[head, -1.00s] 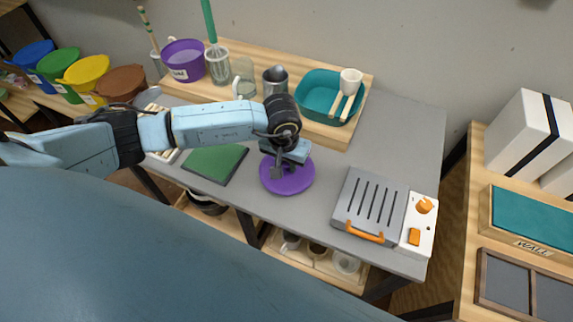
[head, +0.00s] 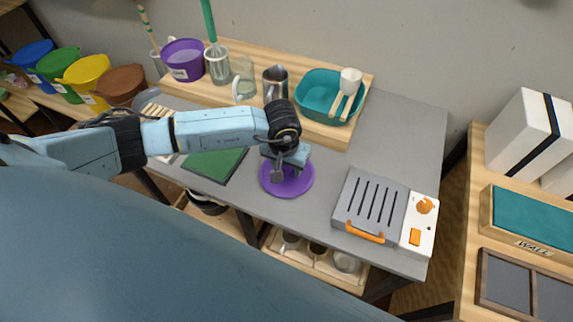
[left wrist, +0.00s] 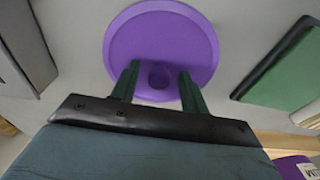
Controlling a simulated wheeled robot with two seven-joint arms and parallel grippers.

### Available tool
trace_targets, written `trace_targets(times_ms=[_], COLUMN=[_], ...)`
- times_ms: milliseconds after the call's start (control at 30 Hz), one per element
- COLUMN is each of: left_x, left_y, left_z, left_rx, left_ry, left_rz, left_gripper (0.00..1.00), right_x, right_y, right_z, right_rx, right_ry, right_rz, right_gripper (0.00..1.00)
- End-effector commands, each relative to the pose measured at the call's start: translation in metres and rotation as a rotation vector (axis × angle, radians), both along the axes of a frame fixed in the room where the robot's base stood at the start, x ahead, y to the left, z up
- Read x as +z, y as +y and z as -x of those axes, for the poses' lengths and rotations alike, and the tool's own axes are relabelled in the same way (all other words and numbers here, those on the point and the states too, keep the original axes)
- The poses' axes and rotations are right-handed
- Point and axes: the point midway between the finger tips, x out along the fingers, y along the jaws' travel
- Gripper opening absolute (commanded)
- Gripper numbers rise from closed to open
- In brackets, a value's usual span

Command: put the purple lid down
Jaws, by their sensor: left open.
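The purple lid (head: 287,181) lies flat on the grey table between the green mat and the grey slotted box. It also shows in the left wrist view (left wrist: 160,40) as a round disc with a knob near its lower middle. My left gripper (head: 288,176) is over the lid. In the left wrist view its two dark fingers (left wrist: 158,82) stand apart, one on each side of the knob, with gaps beside it. Part of the lid is hidden by the gripper in the head view. My right gripper is not in view.
The green mat (head: 214,165) lies left of the lid. The grey slotted box (head: 371,203) with an orange handle stands right of it. Behind, a wooden riser (head: 318,131) carries a teal basin (head: 318,88), a steel jug (head: 275,79) and a purple bucket (head: 184,60). The table's back right is clear.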

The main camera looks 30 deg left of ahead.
Motion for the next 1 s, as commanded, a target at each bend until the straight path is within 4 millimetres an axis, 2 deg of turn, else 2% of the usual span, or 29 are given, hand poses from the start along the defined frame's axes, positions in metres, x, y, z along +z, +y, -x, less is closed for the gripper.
trace_targets(times_ms=[167,400,600,767,1000], left_x=[0.023,0.076,0.109,0.120,0.122], left_y=[0.000,0.000,-0.001,-0.001,-0.001], left_z=[0.001,0.008,0.012,0.014,0.015], left_rx=[-0.001,-0.001,-0.001,0.000,0.001], left_ry=[-0.004,-0.005,-0.003,-0.001,0.000], left_rz=[0.001,0.001,0.001,-0.001,0.000], left_gripper=[0.45,0.45,0.45,0.45,0.45], right_x=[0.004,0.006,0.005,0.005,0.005], right_y=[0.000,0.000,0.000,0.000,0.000], right_z=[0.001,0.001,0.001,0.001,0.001], right_rx=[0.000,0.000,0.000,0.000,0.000], right_ry=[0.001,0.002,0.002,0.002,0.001], right_rz=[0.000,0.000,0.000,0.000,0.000], right_gripper=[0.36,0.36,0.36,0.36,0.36])
